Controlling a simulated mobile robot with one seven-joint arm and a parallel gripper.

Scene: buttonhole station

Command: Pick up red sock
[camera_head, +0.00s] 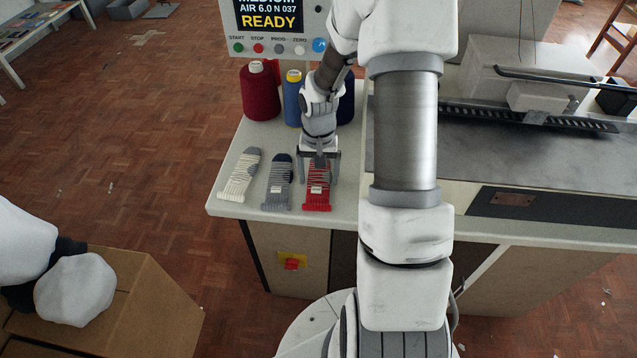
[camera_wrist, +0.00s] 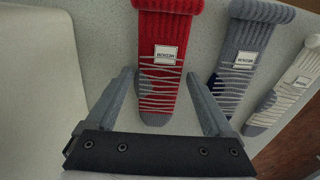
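The red sock (camera_head: 317,198) lies flat on the light table, the rightmost of three socks in the head view. It has a red ribbed cuff, grey stripes and a white label. It also shows in the wrist view (camera_wrist: 168,38), cuff at the top and grey toe end between the fingers. My gripper (camera_head: 319,178) is over the toe half of the sock. In the wrist view my gripper (camera_wrist: 168,92) is open, one finger on each side of the sock, with gaps between fingers and fabric. I cannot tell how high the fingertips are above the table.
A grey sock (camera_head: 279,184) and a white sock (camera_head: 241,176) lie to the left. Dark red (camera_head: 260,92) and blue (camera_head: 293,98) yarn cones stand behind, below a control panel (camera_head: 272,47). A machine bed (camera_head: 520,165) is on the right. The table's front edge is close.

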